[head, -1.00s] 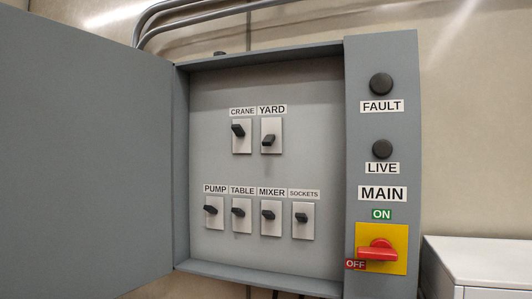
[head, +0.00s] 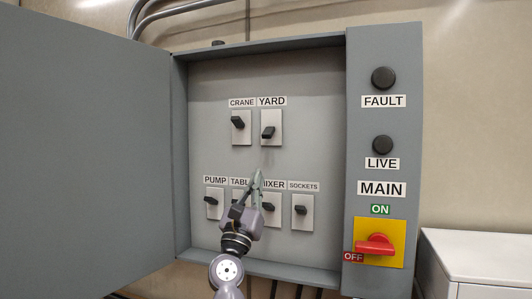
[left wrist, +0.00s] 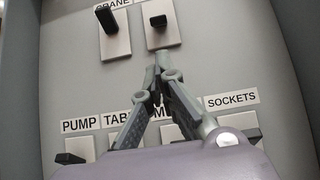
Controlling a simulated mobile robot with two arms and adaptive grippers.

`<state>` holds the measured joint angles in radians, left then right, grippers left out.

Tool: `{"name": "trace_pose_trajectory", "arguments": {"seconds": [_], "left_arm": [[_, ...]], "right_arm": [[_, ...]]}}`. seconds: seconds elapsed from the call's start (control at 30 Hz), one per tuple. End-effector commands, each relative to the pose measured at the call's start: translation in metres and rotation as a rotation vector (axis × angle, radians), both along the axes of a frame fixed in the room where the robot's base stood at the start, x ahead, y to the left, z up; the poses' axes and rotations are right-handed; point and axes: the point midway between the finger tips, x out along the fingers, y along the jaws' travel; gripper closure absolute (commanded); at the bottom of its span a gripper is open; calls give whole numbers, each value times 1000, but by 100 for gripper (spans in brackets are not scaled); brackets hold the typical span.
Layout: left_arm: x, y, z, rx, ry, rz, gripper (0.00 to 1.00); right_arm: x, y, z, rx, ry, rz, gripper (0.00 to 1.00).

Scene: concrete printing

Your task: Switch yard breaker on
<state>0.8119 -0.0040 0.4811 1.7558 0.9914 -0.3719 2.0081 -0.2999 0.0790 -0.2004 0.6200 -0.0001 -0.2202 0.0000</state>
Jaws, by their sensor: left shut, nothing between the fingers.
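The yard breaker (head: 269,131) is a black lever on a pale plate under the YARD label (head: 272,101), in the upper row of the open grey panel. Its lever sits lower than that of the crane breaker (head: 238,123) beside it. In the left wrist view the yard breaker (left wrist: 158,22) is just beyond my fingertips. My left gripper (head: 258,173) is shut and empty, its tips pointing up below the yard breaker's plate, apart from the lever. It also shows in the left wrist view (left wrist: 158,62). My right gripper is out of view.
The lower row holds the pump (head: 212,201), table, mixer and sockets (head: 300,210) breakers; my gripper partly hides the table and mixer ones. The open door (head: 85,150) stands left. The red main switch (head: 375,244) points toward OFF. A white cabinet (head: 480,255) stands right.

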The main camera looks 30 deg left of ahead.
Motion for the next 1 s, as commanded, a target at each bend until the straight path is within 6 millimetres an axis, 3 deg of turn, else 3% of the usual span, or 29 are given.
{"name": "trace_pose_trajectory", "arguments": {"seconds": [0.37, 0.73, 1.0], "left_arm": [[6, 1, 7, 5, 3, 1, 100], [51, 11, 52, 8, 5, 2, 100], [69, 15, 68, 7, 6, 2, 100]], "right_arm": [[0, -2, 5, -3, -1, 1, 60], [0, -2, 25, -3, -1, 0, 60], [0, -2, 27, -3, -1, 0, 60]]}}
